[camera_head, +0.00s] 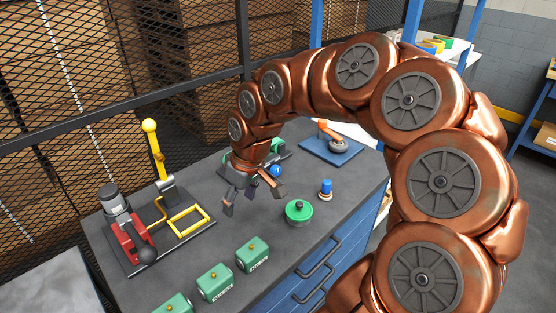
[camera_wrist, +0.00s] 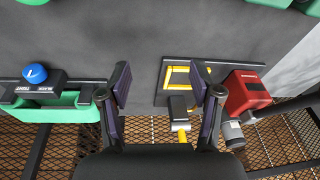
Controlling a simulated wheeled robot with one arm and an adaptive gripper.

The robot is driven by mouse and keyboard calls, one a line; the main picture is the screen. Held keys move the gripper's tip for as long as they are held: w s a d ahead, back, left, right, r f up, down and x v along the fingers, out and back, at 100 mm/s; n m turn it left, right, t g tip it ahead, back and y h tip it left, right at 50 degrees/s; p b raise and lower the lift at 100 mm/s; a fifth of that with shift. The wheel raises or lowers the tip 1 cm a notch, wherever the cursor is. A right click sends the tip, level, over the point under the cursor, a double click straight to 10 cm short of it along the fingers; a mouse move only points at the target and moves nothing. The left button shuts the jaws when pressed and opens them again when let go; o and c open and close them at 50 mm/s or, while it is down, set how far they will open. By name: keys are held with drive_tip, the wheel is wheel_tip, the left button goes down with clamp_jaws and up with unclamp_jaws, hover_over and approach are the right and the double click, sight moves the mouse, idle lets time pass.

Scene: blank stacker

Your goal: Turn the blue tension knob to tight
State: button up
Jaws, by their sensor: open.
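The blue tension knob (camera_wrist: 35,73) is at the left of the wrist view, on a black block marked "TIGHT" by a green tray-like part (camera_wrist: 55,106). A pale mark shows on its top; I cannot tell its exact setting. In the head view the knob (camera_head: 276,170) shows just behind and right of my gripper, partly hidden. My gripper (camera_head: 253,198) points down above the bench with its fingers apart and nothing between them. In the wrist view my gripper (camera_wrist: 161,82) is well to the right of the knob and not touching it.
A red device (camera_head: 134,240) and a yellow-handled lever (camera_head: 156,150) stand left on the dark bench. Several green blocks (camera_head: 252,255) line the front. A green round container (camera_head: 298,211), a small blue-topped piece (camera_head: 325,188) and a blue mat (camera_head: 331,151) are at right.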

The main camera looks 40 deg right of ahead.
drive_tip(key=w+d+r+t+p, duration=0.1)
drive_tip(key=w+d+p, duration=0.2)
drive_tip(key=w+d, duration=0.6)
drive_tip(key=m+t+p, duration=0.1)
drive_tip(key=m+p, duration=0.1)
drive_tip(key=p, duration=0.1)
approach(279, 169)
wheel_tip(279, 169, down, 2)
drive_tip(key=shift+h, duration=0.4)
drive_tip(key=shift+w+a+p+x, duration=0.2)
drive_tip(key=shift+p+x, duration=0.25)
drive_tip(key=shift+x, duration=0.9)
drive_tip(key=shift+w+a+p+x, duration=0.15)
drive_tip(key=shift+p+x, duration=0.3)
drive_tip(key=shift+x, duration=0.95)
drive_tip(key=shift+w+a+p+x, duration=0.15)
drive_tip(key=shift+p+x, duration=0.3)
drive_tip(key=shift+x, duration=0.9)
drive_tip(key=shift+s+r, duration=0.1)
drive_tip(key=shift+r, duration=0.1)
drive_tip(key=c, duration=1.1)
drive_tip(key=shift+f, duration=0.1)
drive_tip(key=shift+c, duration=0.2)
